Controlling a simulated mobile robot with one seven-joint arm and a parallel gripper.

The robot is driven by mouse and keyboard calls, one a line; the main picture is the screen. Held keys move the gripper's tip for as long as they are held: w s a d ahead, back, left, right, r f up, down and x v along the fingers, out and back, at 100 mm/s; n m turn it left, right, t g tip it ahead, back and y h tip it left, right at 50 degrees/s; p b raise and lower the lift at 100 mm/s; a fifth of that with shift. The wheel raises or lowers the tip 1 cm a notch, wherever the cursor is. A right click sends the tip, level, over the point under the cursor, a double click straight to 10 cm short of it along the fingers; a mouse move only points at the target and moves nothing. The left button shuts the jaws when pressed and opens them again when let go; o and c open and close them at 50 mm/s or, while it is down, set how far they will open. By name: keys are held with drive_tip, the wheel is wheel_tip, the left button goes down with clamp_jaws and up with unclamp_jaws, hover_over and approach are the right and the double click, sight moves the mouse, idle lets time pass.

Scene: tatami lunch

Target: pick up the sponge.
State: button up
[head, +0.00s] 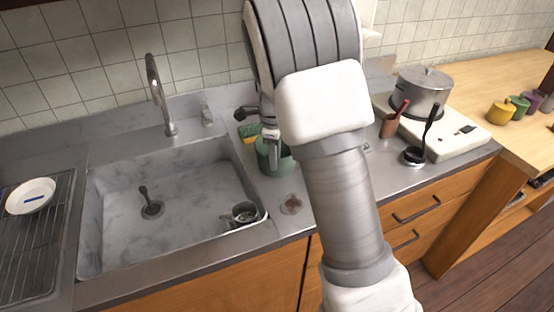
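A small yellow and green item that looks like the sponge (249,133) sits on the steel counter behind the right rear corner of the sink. It is partly hidden by my arm. My gripper (270,134) points down just right of the sponge, above a green container (264,158). My arm hides most of the gripper, so I cannot tell whether its fingers are apart or whether they touch anything.
The sink (115,215) has a mug (245,213) at its right front corner. A faucet (157,95) rises behind it. A drying rack (30,255) with a white dish (30,196) is left. A pot (422,92) and a utensil holder (390,126) stand right.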

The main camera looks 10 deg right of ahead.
sight(275, 176)
wheel_tip(275, 176, down, 4)
drive_tip(key=shift+s+a+r+b, duration=0.1)
drive_tip(key=shift+s+b, duration=0.05)
drive_tip(key=shift+b, duration=0.25)
drive_tip(key=shift+f, duration=0.65)
clamp_jaws()
drive_tip(key=shift+r, duration=0.1)
idle(0.5)
